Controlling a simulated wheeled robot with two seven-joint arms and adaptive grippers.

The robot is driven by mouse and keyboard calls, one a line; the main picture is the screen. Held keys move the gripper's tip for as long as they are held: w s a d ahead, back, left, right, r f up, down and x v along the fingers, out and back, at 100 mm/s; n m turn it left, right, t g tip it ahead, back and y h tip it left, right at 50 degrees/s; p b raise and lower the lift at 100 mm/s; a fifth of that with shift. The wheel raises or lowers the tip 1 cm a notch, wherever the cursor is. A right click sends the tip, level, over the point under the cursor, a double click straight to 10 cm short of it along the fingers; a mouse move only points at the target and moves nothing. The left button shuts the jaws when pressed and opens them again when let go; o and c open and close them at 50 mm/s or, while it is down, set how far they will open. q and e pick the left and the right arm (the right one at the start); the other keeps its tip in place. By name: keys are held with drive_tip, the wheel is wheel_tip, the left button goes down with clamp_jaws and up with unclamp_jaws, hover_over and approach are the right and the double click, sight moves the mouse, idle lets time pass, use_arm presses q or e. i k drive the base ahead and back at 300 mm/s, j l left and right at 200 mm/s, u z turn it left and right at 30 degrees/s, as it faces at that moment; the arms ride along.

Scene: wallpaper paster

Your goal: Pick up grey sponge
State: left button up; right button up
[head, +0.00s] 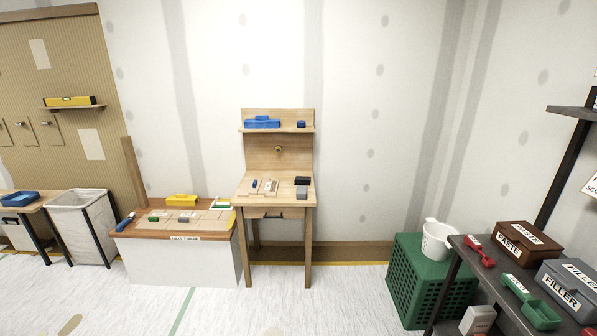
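A small grey block (302,192), which looks like the grey sponge, lies at the right front of the small wooden table (256,199). A black block (302,181) lies just behind it. Another small grey piece (184,218) lies on the low bench (150,235) to the left; it is too small to tell what it is. Neither of my grippers is in view, and nothing touches the grey block.
A green crate (415,285) with a white bucket (438,240) stands right of the table. A dark shelf unit (480,262) with paste and filler boxes is at the right. A bin (82,225) stands far left. The floor (320,305) before the table is open.

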sight(301, 190)
drive_tip(key=i+u, duration=0.2)
drive_tip(key=i, duration=0.6)
drive_tip(key=i+l+u, duration=0.2)
drive_tip(key=i, duration=0.55)
drive_tip(key=i+j+z, duration=0.2)
drive_tip(key=i+j, duration=0.2)
drive_tip(key=i, duration=0.25)
drive_tip(key=i+j+z, duration=0.2)
drive_tip(key=i+j, duration=0.3)
drive_tip(key=i, duration=0.6)
